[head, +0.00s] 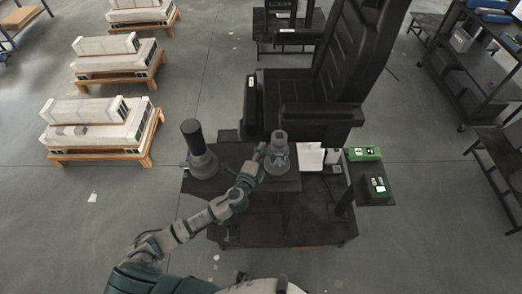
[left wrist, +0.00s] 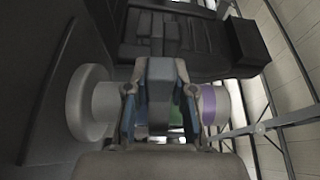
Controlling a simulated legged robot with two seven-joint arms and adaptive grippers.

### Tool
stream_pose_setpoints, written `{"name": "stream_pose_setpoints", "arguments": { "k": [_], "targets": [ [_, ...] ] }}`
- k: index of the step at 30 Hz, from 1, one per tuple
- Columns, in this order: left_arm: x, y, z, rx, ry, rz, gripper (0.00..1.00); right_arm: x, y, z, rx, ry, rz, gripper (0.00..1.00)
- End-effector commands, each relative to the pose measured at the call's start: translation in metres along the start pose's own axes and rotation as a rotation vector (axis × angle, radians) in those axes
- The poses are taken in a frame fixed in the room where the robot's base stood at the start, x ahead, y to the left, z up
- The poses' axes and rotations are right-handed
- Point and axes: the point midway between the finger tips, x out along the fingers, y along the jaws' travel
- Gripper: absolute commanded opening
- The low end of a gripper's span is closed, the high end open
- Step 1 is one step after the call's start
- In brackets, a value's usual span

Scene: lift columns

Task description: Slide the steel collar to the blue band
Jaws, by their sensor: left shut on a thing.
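A light grey column (head: 278,166) with a wide foot stands upright on the dark table. My left gripper (head: 263,153) is at its upper part, from the left side. In the left wrist view the column lies sideways in the picture, with its wide round foot (left wrist: 84,104) at left and a purple band (left wrist: 208,104) at right. My left gripper (left wrist: 160,108) is shut around the shaft between these. Bits of green and blue show between the fingers. The steel collar is largely hidden in my grasp. My right gripper is not in view.
A second column (head: 202,160) with a black top stands to the left on the dark table (head: 232,157). White paper (head: 311,157) and green boxes (head: 363,153) lie to the right. A large black chair (head: 345,60) stands close behind.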

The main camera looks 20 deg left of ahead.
Motion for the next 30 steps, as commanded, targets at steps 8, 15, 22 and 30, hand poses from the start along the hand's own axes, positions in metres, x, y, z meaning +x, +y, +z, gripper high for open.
{"name": "stream_pose_setpoints", "arguments": {
  "k": [8,15,22,30],
  "targets": [
    [0.000,0.038,0.005,0.003,-0.012,0.006,0.00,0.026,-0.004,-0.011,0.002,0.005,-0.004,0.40],
    [0.000,0.033,0.007,0.004,-0.014,0.002,0.00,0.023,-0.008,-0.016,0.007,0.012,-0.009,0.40],
    [0.000,0.033,0.005,0.003,-0.010,0.001,0.50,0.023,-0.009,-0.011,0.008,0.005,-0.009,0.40],
    [-0.007,0.034,0.002,0.003,-0.007,0.004,0.50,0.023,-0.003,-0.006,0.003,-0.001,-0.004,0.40]
  ]
}}
